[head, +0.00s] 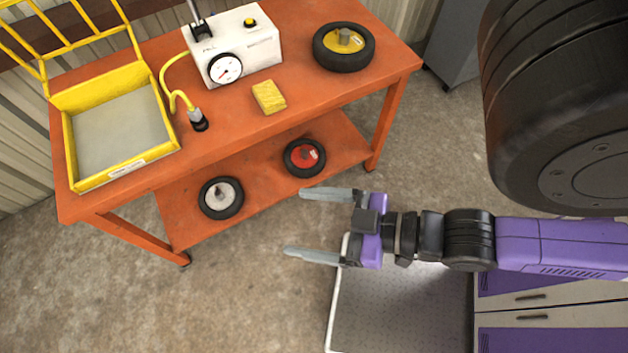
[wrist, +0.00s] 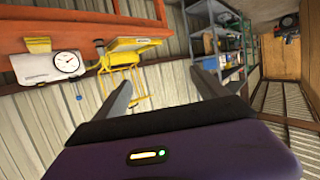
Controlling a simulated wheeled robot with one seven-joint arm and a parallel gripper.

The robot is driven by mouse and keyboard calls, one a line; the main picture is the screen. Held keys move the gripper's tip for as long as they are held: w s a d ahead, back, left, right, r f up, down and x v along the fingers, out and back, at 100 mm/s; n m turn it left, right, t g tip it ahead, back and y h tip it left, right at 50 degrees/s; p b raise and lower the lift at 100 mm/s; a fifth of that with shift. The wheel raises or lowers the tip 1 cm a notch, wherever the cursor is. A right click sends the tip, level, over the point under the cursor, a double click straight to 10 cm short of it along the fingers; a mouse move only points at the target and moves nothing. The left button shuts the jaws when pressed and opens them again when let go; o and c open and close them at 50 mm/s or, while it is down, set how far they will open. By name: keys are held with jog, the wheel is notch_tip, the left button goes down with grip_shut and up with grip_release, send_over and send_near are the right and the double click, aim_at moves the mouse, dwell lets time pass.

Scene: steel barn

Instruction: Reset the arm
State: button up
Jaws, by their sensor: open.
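My gripper (head: 318,224) is purple and black with two grey fingers. In the head view it is spread open and empty, above the floor in front of the orange workbench (head: 215,140). The forearm reaches in from the right edge of that view. In the wrist view my gripper (wrist: 163,92) also shows its two fingers apart with nothing between them. Nothing touches the fingers in either view.
The bench holds a yellow tray (head: 68,150), a white gauge box (head: 236,48), a yellow sponge (head: 268,97) and a yellow-hubbed wheel (head: 343,46). A red-hubbed wheel (head: 304,158) and a white-hubbed wheel (head: 221,198) lie on its lower shelf. Shelving (wrist: 218,45) stands behind.

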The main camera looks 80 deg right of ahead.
jog(key=shift+s+a+r+y, duration=0.15)
jog(key=shift+s+r, duration=0.1)
jog(key=shift+r, duration=0.25)
jog(key=shift+s+a+r+y, duration=0.15)
jog(key=shift+s+r, duration=0.1)
jog(key=shift+r, duration=0.2)
jog(key=shift+f+b, duration=0.6)
